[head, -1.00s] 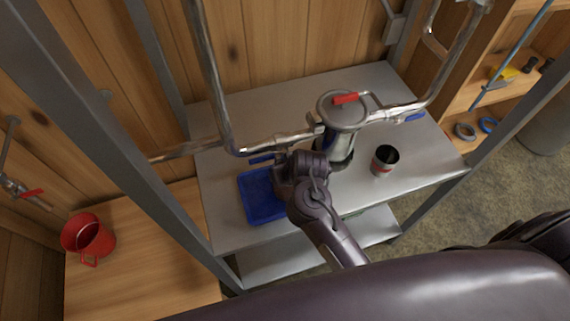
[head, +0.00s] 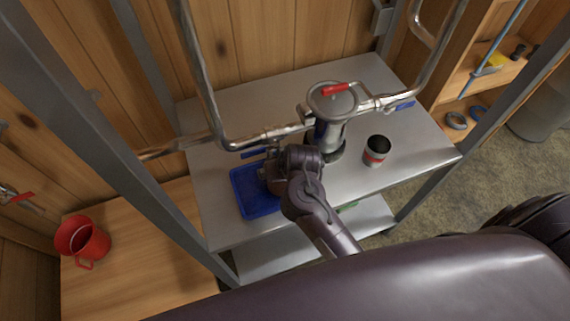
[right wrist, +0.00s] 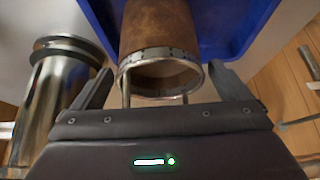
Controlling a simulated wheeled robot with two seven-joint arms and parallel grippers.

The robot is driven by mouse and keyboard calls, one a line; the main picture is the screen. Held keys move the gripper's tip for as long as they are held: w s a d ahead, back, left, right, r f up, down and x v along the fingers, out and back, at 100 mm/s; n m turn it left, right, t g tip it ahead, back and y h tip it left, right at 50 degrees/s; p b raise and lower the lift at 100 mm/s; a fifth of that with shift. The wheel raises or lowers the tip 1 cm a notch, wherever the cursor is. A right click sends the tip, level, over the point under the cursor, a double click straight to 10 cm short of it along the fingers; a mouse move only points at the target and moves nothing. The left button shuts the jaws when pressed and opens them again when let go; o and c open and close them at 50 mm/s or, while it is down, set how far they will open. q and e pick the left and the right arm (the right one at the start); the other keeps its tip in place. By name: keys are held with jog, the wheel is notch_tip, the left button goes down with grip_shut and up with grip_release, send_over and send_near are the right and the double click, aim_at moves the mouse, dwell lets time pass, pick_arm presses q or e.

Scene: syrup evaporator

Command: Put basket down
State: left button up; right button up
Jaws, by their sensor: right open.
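A brown, rusty-looking cylindrical basket (right wrist: 160,35) with a metal rim shows in the right wrist view, over the blue tray (right wrist: 233,45). Its far end is cut off, and I cannot tell how firmly it rests there. My right gripper (right wrist: 160,82) is open, with one finger on each side of the basket's rim and a gap at each side. In the head view the blue tray (head: 247,204) lies on the metal table, partly behind my right arm, which hides the basket and the fingertips. My left gripper is not in view.
A steel filter housing (head: 328,132) with a red-handled lid stands beside the tray, with pipes joined to it. An open can (head: 376,151) is to its right on the metal table (head: 424,150). A red pitcher (head: 84,242) sits on the wooden surface. Grey posts flank the table.

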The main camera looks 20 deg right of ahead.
jog(key=shift+s+r, duration=0.15)
jog(key=shift+r, duration=0.35)
jog(key=p+v, duration=0.3)
jog(key=v, duration=0.8)
jog(key=shift+p, duration=0.3)
jog(key=shift+s, duration=0.1)
